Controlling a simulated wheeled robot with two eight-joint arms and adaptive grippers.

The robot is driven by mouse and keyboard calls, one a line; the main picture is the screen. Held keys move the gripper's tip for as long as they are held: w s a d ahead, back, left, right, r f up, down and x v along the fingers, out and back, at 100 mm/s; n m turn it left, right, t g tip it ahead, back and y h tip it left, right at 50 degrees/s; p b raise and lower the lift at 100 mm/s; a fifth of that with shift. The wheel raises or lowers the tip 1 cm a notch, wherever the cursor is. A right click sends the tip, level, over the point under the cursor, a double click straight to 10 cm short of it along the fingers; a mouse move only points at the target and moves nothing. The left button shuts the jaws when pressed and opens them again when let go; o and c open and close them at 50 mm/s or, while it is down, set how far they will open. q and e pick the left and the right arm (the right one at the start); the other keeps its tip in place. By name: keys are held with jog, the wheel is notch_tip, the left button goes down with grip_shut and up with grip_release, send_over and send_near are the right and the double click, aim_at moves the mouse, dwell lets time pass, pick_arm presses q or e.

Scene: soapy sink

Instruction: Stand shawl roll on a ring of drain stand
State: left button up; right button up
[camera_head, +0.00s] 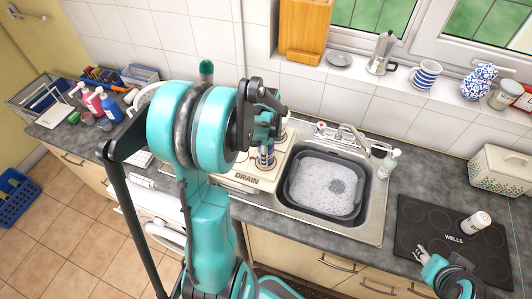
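The drain stand (246,180), a pale board marked DRAIN, lies on the counter left of the sink, largely hidden behind my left arm. A blue and dark banded roll (265,157) stands upright on it; I cannot tell for sure that it is the shawl roll, or whether a ring is around its base. My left gripper (272,125) is just above this roll, seen from behind; its fingertips and grip are unclear. My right gripper (422,254) is low at the right, by the front edge of the dark WELLS board (415,215); its finger gap is unclear.
The sink holds a dark basin (291,192) of suds, with a tap (345,132) behind and a soap bottle (388,164) beside it. A white cylinder (475,223) lies on the WELLS board. A cream box (500,169) stands behind. Bottles and caddies fill the left counter.

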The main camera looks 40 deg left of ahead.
pick_arm(q)
jog(key=shift+f+b, duration=0.35)
jog(key=shift+f, duration=0.1)
jog(key=o, duration=1.4)
jog(key=shift+c, duration=0.2)
jog(key=shift+r, duration=0.15)
jog(key=shift+r+p, duration=4.4)
jog(key=shift+r, duration=2)
